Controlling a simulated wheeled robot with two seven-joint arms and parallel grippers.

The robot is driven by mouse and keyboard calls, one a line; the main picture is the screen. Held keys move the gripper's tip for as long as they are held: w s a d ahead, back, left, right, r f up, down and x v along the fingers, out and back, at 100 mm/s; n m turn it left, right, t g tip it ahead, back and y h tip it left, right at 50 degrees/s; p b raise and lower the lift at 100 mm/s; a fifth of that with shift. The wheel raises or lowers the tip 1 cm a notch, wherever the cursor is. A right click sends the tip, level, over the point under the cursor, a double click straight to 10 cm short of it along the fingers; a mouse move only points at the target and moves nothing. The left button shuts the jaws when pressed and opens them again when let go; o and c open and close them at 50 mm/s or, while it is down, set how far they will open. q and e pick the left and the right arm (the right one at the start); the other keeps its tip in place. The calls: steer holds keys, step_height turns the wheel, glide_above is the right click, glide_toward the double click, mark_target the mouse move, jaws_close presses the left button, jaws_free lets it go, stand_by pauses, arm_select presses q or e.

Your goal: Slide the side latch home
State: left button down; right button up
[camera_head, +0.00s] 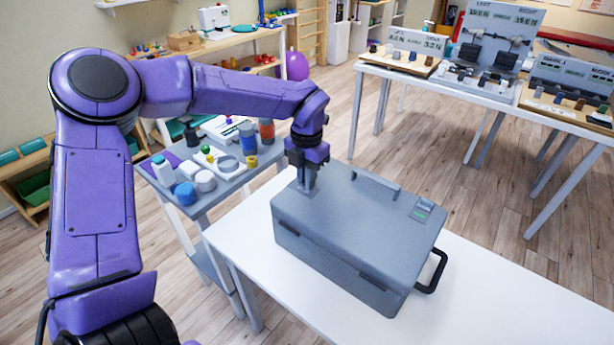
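A closed grey case (345,235) sits on a white table (520,315). Its lid carries a small plate with a green mark (422,212) near the right end and a raised grey bar (376,181) along the far edge. Two dark clasps show on the front face. My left gripper (307,186) points down at the far left end of the lid, at or just above a small grey fitting there. The fingertips are small and partly merge with the fitting, so I cannot tell if they grip it. No part is clearly recognisable as the side latch. My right gripper is out of view.
A black handle (434,272) sticks out from the case's right end. A side table (228,185) with jars, rolls and small items stands close on the left. The white table is clear in front and right of the case. Tables with display devices stand at the back right.

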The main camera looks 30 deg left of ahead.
mark_target(297, 183)
arm_select(q)
steer(key=shift+w+a+r+p, duration=0.15)
steer(key=shift+a+p, duration=0.6)
steer(key=shift+a, duration=0.5)
steer(key=shift+a+f, duration=0.2)
steer(key=shift+a, duration=0.05)
steer(key=c, duration=1.2)
jaws_free()
steer(key=shift+d, duration=0.1)
steer(key=shift+o, duration=0.2)
steer(key=shift+r, duration=0.15)
step_height(297, 183, up, 10)
steer(key=b, duration=0.1)
steer(key=shift+r, duration=0.15)
